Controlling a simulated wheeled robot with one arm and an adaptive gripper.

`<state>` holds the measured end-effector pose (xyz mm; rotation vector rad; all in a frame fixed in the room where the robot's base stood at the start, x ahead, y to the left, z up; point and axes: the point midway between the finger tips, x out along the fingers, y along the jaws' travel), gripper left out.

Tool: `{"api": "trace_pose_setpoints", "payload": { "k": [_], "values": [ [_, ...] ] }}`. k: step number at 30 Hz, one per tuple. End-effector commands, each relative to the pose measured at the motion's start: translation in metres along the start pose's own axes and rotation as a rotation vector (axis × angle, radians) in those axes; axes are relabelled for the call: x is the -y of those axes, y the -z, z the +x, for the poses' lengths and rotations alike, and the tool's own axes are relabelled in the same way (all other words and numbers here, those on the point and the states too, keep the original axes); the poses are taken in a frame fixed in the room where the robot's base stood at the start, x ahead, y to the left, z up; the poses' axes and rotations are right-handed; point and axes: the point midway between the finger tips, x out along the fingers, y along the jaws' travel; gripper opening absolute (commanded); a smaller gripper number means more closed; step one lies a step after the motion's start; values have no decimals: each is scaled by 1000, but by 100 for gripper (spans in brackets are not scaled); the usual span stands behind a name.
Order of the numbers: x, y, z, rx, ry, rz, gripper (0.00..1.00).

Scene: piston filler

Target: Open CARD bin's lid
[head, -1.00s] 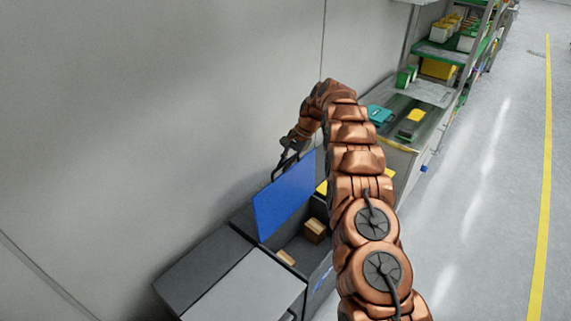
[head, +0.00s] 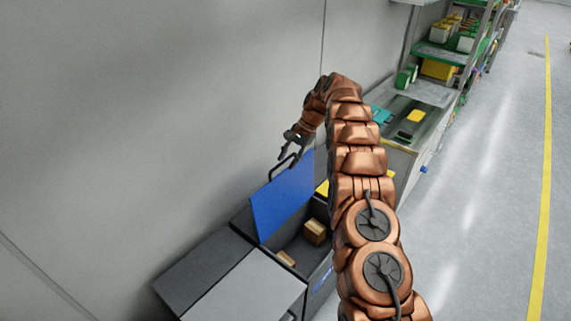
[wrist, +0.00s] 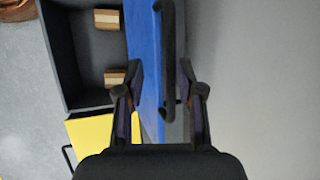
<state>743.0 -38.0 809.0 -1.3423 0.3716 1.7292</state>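The bin's blue lid (head: 283,197) stands raised and steeply tilted over the open dark bin (head: 317,272). The lid also shows in the wrist view (wrist: 143,45), with its black bar handle (wrist: 168,60) on the wall-facing side. The handle shows at the lid's upper edge in the head view (head: 283,166). My gripper (wrist: 160,82) is open, its fingers apart on either side of the lid and handle. I cannot tell whether a finger touches either. In the head view my gripper (head: 289,150) is small beside the handle. Any CARD label is unreadable.
Small brown boxes (head: 314,231) lie inside the bin. A yellow-lidded bin (wrist: 92,130) adjoins it, and a grey-lidded bin (head: 245,288) stands in front. The wall (head: 150,120) is close behind the lid. A workbench (head: 420,92) and shelves stand beyond; the floor at right is clear.

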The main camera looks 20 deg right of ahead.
Motion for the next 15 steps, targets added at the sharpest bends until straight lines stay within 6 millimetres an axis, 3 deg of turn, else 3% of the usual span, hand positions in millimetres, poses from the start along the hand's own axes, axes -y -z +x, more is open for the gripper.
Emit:
{"api": "trace_pose_setpoints", "payload": {
  "k": [6, 15],
  "values": [
    [1, 1, -27, -3, 1, -1, 37],
    [1, 0, -45, 0, 1, 0, 37]
  ]
}}
